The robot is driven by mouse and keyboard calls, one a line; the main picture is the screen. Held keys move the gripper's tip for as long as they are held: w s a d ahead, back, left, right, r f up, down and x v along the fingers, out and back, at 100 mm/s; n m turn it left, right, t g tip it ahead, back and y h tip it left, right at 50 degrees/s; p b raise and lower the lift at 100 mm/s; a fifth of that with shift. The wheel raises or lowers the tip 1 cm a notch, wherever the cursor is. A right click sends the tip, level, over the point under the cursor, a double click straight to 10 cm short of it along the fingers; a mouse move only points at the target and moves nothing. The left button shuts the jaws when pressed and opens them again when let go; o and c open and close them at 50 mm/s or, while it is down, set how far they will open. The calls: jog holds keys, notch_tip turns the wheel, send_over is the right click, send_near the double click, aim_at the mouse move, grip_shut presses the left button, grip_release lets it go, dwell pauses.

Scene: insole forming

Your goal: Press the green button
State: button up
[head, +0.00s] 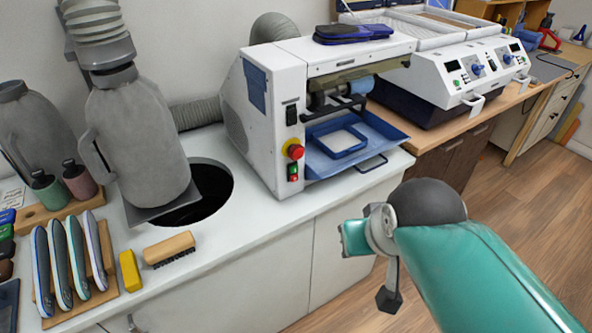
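The small green button (293,169) is on the front panel of the white pressing machine (262,115), in the head view. It sits just above a small red button and below a large round red knob (295,152) on a yellow base. My teal arm reaches in from the lower right.
A blue tray (390,133) and a handle stick out right of the panel. A second machine (440,60) with knobs stands behind right. Left are a grey hood (135,140), a dark round opening (210,190), a brush (169,248) and insoles (74,258). The counter before the panel is clear.

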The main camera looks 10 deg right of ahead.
grip_shut()
dwell(1.6)
